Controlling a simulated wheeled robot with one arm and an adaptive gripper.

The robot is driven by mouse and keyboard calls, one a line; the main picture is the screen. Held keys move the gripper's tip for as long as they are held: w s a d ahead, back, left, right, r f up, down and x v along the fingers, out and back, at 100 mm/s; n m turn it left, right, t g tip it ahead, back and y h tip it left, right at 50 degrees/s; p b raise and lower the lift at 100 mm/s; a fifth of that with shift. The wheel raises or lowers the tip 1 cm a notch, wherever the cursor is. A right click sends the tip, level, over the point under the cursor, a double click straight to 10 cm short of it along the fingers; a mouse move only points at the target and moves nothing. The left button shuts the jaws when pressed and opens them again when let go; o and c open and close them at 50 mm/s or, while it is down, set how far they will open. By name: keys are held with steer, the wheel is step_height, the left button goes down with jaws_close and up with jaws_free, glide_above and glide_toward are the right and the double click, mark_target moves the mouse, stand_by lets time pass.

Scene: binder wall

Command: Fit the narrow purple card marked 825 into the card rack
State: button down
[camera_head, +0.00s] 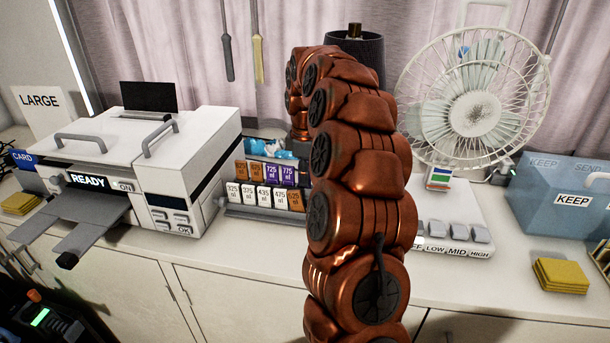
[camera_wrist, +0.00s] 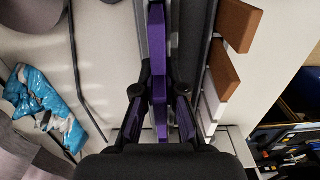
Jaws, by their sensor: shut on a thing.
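The card rack (camera_head: 255,212) stands on the counter just right of the white printer, with two rows of cards in it. Two purple cards, 725 (camera_head: 270,172) and 775 (camera_head: 289,174), stand in its upper row. My gripper (camera_wrist: 160,98) shows in the wrist view, its dark fingers shut on a narrow purple card (camera_wrist: 158,85) seen nearly edge-on. The number on this card does not show. More purple (camera_wrist: 157,25) lies in line with it farther up the picture, over the grey rack channel. I cannot tell whether the held card touches the rack. My arm hides the gripper in the head view.
Orange cards (camera_wrist: 240,24) stand close at the right in the wrist view. A crumpled blue packet (camera_wrist: 45,105) lies behind the rack. The white printer (camera_head: 165,160) is at left. A fan (camera_head: 475,110) and blue box (camera_head: 560,197) stand right.

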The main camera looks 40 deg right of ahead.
steer(key=shift+f, duration=0.45)
steer(key=c, duration=1.2)
jaws_free()
step_height(320, 180, up, 11)
steer(key=shift+w+r, duration=0.1)
steer(key=shift+r, duration=0.4)
steer(key=shift+a, duration=0.1)
